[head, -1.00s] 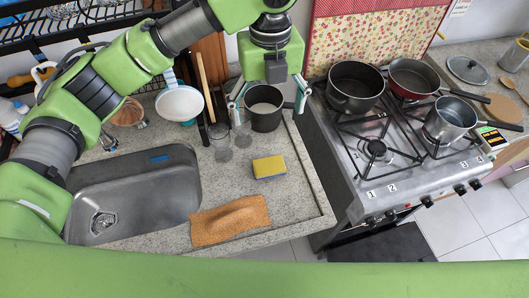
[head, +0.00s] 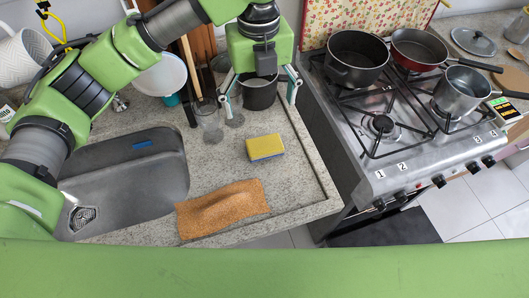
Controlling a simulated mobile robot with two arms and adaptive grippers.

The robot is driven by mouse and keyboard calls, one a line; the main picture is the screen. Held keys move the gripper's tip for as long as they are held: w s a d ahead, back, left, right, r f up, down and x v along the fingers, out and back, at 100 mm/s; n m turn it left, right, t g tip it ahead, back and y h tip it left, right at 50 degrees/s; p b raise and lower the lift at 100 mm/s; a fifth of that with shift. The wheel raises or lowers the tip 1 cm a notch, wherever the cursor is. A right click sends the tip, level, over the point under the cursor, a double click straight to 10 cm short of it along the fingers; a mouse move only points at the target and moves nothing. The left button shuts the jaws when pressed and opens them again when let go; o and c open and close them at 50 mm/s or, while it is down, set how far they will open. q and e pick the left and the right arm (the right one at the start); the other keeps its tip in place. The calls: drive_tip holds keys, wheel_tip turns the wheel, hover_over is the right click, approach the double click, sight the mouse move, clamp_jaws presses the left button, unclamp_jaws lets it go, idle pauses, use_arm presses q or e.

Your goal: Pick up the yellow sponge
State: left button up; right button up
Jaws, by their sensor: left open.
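The yellow sponge (head: 265,147) lies flat on the granite counter, yellow side up with a blue-grey lower layer showing. It is right of the sink and just behind an orange-brown cloth (head: 222,208). My left gripper (head: 260,98) is open and empty, pointing down, with its fingers spread wide. In the picture it is above and behind the sponge, in front of a dark pot (head: 258,94) that it partly hides. It does not touch the sponge. My right gripper is not in view.
Clear glasses (head: 210,122) stand left of the gripper. The metal sink (head: 130,180) is at left, with a blue item in it. The stove (head: 400,130) with pans is at right. Counter right of the sponge is clear.

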use_arm(q)
drive_tip(key=p, duration=0.1)
hover_over(264, 144)
drive_tip(key=f, duration=0.8)
drive_tip(key=shift+w+a+f, duration=0.1)
drive_tip(key=shift+a+f, duration=0.25)
drive_tip(key=f, duration=0.1)
drive_tip(key=f+p, duration=0.1)
drive_tip(key=f, duration=0.1)
drive_tip(key=f+p, duration=0.1)
drive_tip(key=shift+d+f, duration=0.4)
drive_tip(key=shift+f, duration=0.35)
drive_tip(key=shift+c, duration=0.3)
drive_tip(key=c, duration=0.9)
